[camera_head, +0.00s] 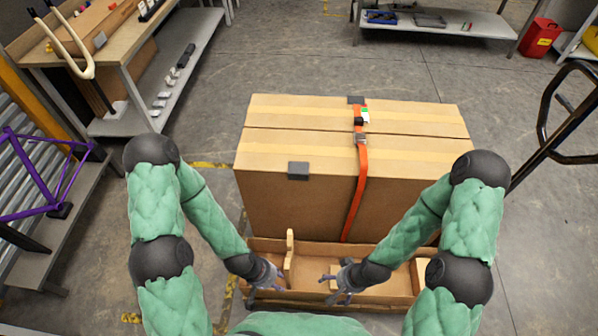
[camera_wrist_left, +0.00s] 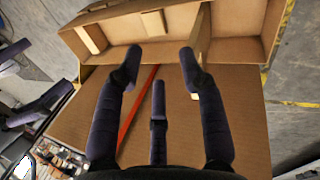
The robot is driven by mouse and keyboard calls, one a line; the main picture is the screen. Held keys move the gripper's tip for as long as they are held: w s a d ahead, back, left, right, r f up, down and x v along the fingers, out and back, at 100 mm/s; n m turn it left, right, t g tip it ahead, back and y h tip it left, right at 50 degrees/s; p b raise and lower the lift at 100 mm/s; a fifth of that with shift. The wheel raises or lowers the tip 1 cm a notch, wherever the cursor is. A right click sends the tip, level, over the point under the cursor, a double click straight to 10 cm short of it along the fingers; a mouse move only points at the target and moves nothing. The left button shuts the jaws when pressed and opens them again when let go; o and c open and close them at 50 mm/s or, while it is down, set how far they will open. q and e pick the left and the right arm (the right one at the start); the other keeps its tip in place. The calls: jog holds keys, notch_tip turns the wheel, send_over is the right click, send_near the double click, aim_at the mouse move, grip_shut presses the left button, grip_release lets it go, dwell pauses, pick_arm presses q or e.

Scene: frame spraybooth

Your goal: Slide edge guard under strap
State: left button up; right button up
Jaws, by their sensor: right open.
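A large cardboard box (camera_head: 290,205) stands in front of me. An orange strap (camera_head: 358,190) runs over its top and down its front face; it also shows in the left wrist view (camera_wrist_left: 137,108). A dark grey edge guard (camera_head: 298,170) sits on the top front edge, left of the strap and apart from it. Another dark piece (camera_head: 356,100) lies at the strap on the far top edge. My left gripper (camera_head: 277,282) is low over the tray, its fingers spread and empty in the left wrist view (camera_wrist_left: 160,62). My right gripper (camera_head: 338,287) is open nearby, right of it.
An open cardboard tray (camera_head: 385,300) with dividers lies along the box's near side. A workbench (camera_head: 115,45) and purple frame (camera_head: 45,180) are at left. A shelf (camera_head: 455,25), red bin (camera_head: 541,38) and black handle (camera_head: 555,125) are at right. Floor beside the box is open.

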pick_arm(q)
jog(key=o, duration=1)
jog(key=w+t, duration=0.1)
jog(key=w, duration=0.1)
jog(key=w+f+n+b, duration=0.1)
jog(key=w, duration=0.1)
jog(key=w+f+n+t, duration=0.1)
jog(key=w, duration=0.2)
jog(key=shift+d+f+t+y, duration=0.15)
jog(key=shift+d+t+y, duration=0.15)
jog(key=shift+y, duration=0.1)
jog(key=shift+o, duration=0.2)
jog(key=n+t+y+b, duration=0.4)
jog(key=n+t+b, duration=0.2)
jog(key=n+t, duration=0.85)
send_near(299, 176)
jog(key=shift+t, duration=0.25)
jog(key=w+b, duration=0.1)
jog(key=w, duration=0.1)
jog(key=w+b, duration=0.1)
jog(key=w, duration=0.2)
jog(key=w+b, duration=0.1)
jog(key=w, duration=0.2)
jog(key=shift+w+a+f, duration=0.15)
jog(key=shift+a+f, duration=0.05)
jog(key=shift+f, duration=0.05)
